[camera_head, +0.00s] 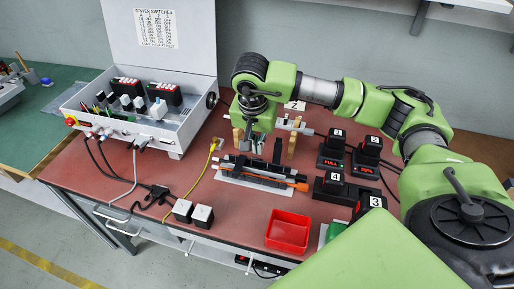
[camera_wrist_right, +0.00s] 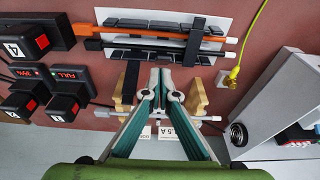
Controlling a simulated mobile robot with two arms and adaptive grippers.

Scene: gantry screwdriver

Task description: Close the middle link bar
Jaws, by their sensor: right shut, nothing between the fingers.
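My right gripper (camera_head: 258,143) points down over the table, behind the tool rack and between two wooden blocks. In the wrist view its fingertips (camera_wrist_right: 161,77) are together and hold nothing. An open grey switch box (camera_head: 175,140) stands to the left of the gripper. Inside are several small white-and-black blocks (camera_head: 139,104) and black units with red marks (camera_head: 163,93). I cannot tell which part, if any, is the middle link bar. The gripper is well apart from these blocks. In the wrist view only a wall of the box (camera_wrist_right: 262,98) and a few parts show. My left gripper is not in view.
A rack with an orange-handled tool (camera_head: 290,184) lies in front of the gripper. A metal rod (camera_wrist_right: 207,118) crosses the wooden blocks (camera_wrist_right: 197,98). Numbered black units (camera_head: 334,184) stand to the right. A red tray (camera_head: 288,233) is at the front. A yellow cable (camera_head: 205,174) lies beside the box.

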